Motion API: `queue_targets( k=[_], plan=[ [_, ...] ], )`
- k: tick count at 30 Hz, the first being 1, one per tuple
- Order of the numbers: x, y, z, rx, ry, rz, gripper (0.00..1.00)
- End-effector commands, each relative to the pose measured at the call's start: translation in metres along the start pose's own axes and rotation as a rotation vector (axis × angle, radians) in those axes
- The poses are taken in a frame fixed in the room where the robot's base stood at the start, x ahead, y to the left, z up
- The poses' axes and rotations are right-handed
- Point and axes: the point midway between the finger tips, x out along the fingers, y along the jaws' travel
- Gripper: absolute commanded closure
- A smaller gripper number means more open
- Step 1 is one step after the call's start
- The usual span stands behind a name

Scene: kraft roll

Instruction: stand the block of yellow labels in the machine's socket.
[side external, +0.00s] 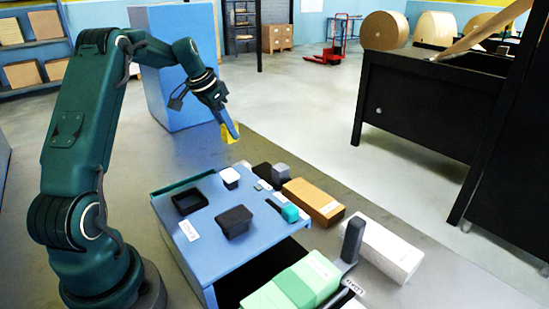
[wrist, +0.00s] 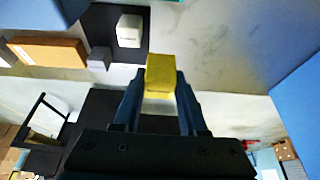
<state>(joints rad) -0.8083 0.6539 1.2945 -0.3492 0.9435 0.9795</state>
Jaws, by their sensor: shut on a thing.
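My gripper (side external: 230,127) is shut on the block of yellow labels (side external: 226,134), held in the air above and behind the blue machine (side external: 206,254). In the wrist view, the yellow block (wrist: 160,72) sits between the two fingertips of my gripper (wrist: 160,88). A black square-rimmed socket (side external: 190,203) with a dark inside is on the machine's top at the left, apart from the block. Another black raised fitting (side external: 234,221) stands nearer the front, and one with a white top (side external: 230,178) is at the back. I cannot tell which is the socket meant.
A brown box (side external: 313,201), a grey block (side external: 281,172) and a white box (side external: 384,249) lie right of the machine. Pale green blocks (side external: 304,283) are at its front, near an upright black lever (side external: 353,239). A teal-ended handle (side external: 290,213) lies at the machine's right edge.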

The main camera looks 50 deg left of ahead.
Motion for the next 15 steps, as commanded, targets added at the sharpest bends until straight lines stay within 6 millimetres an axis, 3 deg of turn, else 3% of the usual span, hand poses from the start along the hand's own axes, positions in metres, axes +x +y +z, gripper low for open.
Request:
queue_targets(
  k=[8, 15],
  plan=[
    [-0.024, -0.016, 0.014, -0.022, 0.0, -0.01, 1.0],
    [-0.025, -0.009, 0.022, -0.253, -0.001, -0.105, 1.0]
  ],
)
